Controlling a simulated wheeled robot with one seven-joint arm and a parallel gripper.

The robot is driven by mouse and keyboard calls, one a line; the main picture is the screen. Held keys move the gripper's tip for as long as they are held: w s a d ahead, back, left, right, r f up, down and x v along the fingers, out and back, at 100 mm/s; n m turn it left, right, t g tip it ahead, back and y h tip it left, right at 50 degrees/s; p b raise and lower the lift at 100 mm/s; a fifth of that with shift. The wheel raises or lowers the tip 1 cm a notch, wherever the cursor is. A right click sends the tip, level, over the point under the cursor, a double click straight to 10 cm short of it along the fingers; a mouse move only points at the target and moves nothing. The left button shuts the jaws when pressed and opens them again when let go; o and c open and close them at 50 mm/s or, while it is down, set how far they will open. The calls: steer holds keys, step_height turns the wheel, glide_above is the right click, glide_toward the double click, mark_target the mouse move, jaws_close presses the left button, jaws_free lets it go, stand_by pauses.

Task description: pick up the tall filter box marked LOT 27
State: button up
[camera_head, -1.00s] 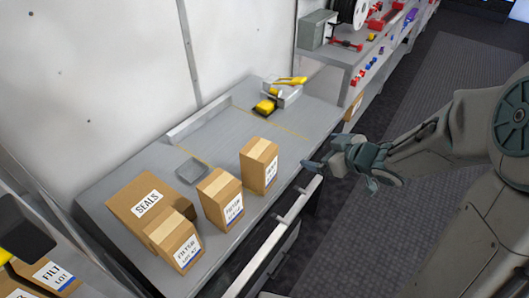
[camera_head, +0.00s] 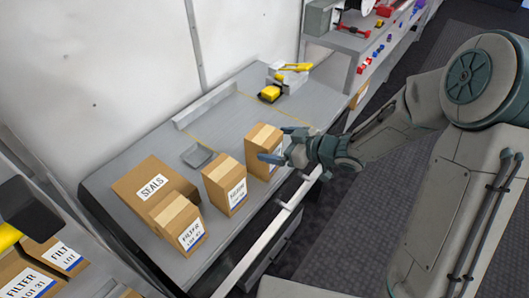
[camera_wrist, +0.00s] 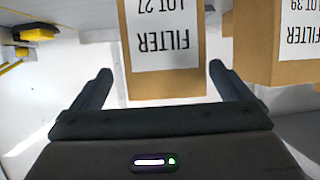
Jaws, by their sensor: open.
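The tall filter box marked LOT 27 (camera_wrist: 163,82) shows upside down in the wrist view, between and beyond my two fingertips. In the head view it appears to be the rightmost upright carton (camera_head: 255,151) in the row on the grey bench. My gripper (camera_head: 279,145) is open at the label side of this carton. One finger is on each side of the label, which my gripper partly hides. In the wrist view my gripper (camera_wrist: 161,73) holds nothing, and clear gaps show beside the box. I cannot tell how deep the fingers reach.
A filter box marked LOT 39 (camera_wrist: 278,45) stands close beside it. Another filter carton (camera_head: 180,224) and a SEALS carton (camera_head: 146,180) stand further left on the bench (camera_head: 150,148). A small grey tray (camera_head: 197,155) and a yellow tape dispenser (camera_head: 270,93) lie behind. A rail (camera_head: 255,252) runs along the front.

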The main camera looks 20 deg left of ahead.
steer(key=x, duration=0.4)
steer(key=shift+s+a+f, duration=0.2)
steer(key=shift+a+f, duration=0.05)
steer(key=shift+a, duration=0.2)
steer(key=c, duration=1.1)
steer(key=shift+c, duration=0.2)
steer(key=shift+r, duration=0.15)
